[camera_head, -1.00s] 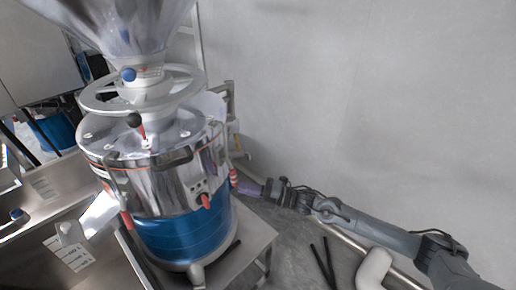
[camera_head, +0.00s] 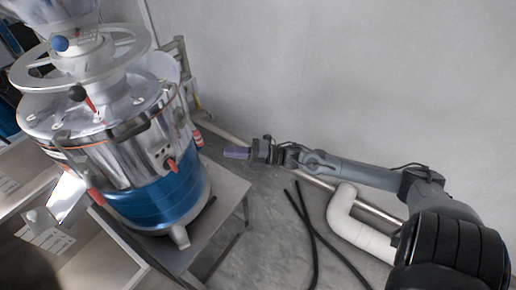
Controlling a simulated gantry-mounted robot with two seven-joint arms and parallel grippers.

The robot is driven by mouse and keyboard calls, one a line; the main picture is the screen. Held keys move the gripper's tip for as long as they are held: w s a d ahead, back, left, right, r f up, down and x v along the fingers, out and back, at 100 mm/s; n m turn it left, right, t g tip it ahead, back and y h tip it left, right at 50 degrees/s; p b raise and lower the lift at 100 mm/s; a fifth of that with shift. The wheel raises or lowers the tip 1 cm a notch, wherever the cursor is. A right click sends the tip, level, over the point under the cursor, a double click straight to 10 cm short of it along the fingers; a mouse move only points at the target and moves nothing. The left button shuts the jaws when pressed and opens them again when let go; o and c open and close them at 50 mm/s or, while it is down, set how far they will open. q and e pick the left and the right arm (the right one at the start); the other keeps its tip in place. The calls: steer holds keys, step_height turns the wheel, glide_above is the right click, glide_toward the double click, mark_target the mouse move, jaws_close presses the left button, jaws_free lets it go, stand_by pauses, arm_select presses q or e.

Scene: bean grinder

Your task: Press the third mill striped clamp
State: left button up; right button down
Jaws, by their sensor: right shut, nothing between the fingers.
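The mill (camera_head: 125,155) is a polished steel drum with a blue lower band, standing on a metal stand. A red-and-white striped clamp (camera_head: 197,137) sits on the drum's right edge, partly turned away. Other red clamp handles show on the front (camera_head: 172,165) and on the left front (camera_head: 96,197). My right gripper (camera_head: 236,153) has purple fingers, shut and empty. It points left at the mill's right side, with a gap between its tips and the striped clamp. My left gripper is not in view.
Black rods (camera_head: 312,240) and a white bent pipe (camera_head: 350,228) lie to the right. A grey wall (camera_head: 340,80) is behind my right arm.

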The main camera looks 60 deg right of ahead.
steer(key=r+v, duration=0.1)
steer(key=v, duration=0.6)
steer(key=shift+f+p, duration=0.3)
steer(key=shift+f, duration=0.05)
steer(key=s+a+f+m+g+h, duration=0.15)
steer(key=a+f+m+h, duration=0.3)
steer(key=a+m, duration=0.45)
steer(key=s+a+f+m+h, duration=0.25)
steer(key=a+m+h, duration=0.25)
steer(key=a+m, duration=0.45)
steer(key=s+a+f+m+g, duration=0.2)
steer(key=s+g, duration=0.3)
steer(key=s, duration=0.1)
steer(key=s+a+f+m+g, duration=0.2)
steer(key=s+a+g, duration=0.1)
steer(key=s+g, duration=0.3)
step_height(320, 180, up, 26)
steer(key=s+p, duration=0.1)
steer(key=p, duration=2.6)
steer(key=shift+d+r+h, duration=0.15)
steer(key=shift+d+h, duration=0.15)
steer(key=shift+h, duration=0.15)
